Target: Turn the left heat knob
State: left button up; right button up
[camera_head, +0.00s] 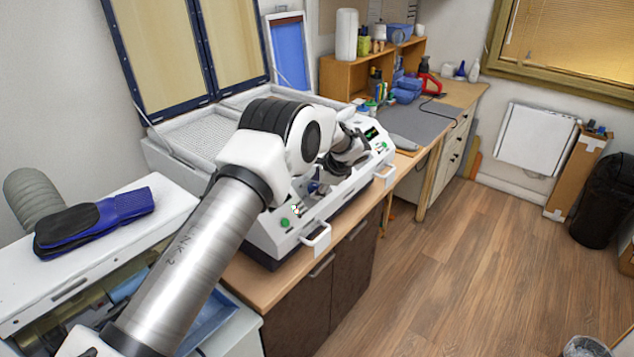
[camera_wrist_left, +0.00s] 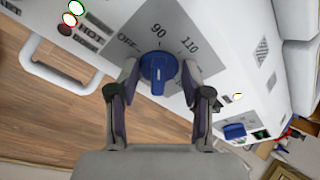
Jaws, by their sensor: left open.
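The blue heat knob (camera_wrist_left: 158,73) sits on a grey dial marked OFF, 90 and 110 on the white machine's front panel. It also shows in the head view (camera_head: 314,187), partly hidden by my left arm. My left gripper (camera_wrist_left: 159,78) is open, with one finger on each side of the knob. I cannot tell whether the fingers touch it. A second blue knob (camera_wrist_left: 235,131) shows farther along the panel, apart from my gripper. My right gripper is in neither view.
The white machine (camera_head: 262,237) stands on a wooden counter with its framed lids (camera_head: 163,45) raised. White handles (camera_head: 316,239) stick out from its front. The floor at right is mostly clear.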

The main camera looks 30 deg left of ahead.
pick_arm(q)
jog(key=shift+s+d, duration=0.1)
jog(key=shift+d, duration=0.1)
jog(key=shift+c, duration=0.3)
jog(key=shift+d+r, duration=0.1)
jog(key=shift+d, duration=0.2)
grip_shut()
jog(key=shift+a, duration=0.1)
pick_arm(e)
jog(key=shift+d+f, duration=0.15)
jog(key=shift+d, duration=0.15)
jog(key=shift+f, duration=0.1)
